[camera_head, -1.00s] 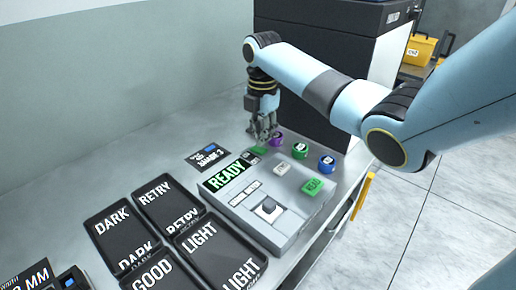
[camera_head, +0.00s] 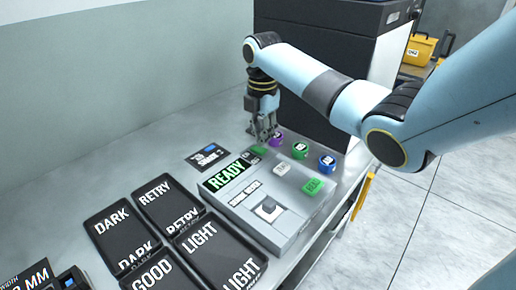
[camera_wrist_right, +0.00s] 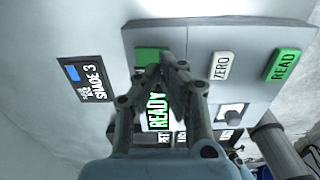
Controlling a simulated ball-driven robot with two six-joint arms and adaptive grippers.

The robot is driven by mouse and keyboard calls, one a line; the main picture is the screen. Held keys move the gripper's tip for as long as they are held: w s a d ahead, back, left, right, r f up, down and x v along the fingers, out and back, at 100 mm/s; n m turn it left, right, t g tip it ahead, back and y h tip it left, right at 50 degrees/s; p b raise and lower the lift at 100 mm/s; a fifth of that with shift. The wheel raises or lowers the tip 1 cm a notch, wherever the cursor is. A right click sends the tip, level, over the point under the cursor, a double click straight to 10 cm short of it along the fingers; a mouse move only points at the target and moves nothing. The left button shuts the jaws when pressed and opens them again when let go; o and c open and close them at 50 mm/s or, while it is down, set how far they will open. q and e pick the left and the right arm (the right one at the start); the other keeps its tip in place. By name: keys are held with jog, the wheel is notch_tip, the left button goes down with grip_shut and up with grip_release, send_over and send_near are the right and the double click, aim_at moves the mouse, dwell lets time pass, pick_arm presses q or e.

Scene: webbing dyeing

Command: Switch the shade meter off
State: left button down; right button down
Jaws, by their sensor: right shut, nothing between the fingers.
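The shade meter (camera_head: 285,225) is a grey box on the bench, its display (camera_head: 228,177) lit with READY in green. A green button (camera_head: 258,150) sits at its far corner; it also shows in the right wrist view (camera_wrist_right: 150,56). A white ZERO button (camera_wrist_right: 222,66) and a green READ button (camera_wrist_right: 284,65) stand in the same row. My right gripper (camera_head: 262,138) is shut and empty, pointing down at the far-corner green button. In the right wrist view its fingertips (camera_wrist_right: 170,62) overlap that button's edge; I cannot tell whether they touch it. My left gripper is out of view.
Purple (camera_head: 277,139), green (camera_head: 299,149) and blue (camera_head: 327,163) round items stand behind the meter, close to my right gripper. A SHADE 3 card (camera_head: 207,156) lies beside it. Dark labelled trays (camera_head: 108,223) fill the front left. A black cabinet (camera_head: 315,70) rises behind.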

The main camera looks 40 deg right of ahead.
aim_at(262, 150)
jog(key=shift+f+b, duration=0.65)
jog(key=shift+f, duration=0.7)
dwell(0.5)
notch_tip(262, 150, up, 7)
jog(key=p, duration=0.8)
jog(key=shift+r, duration=0.1)
dwell(0.4)
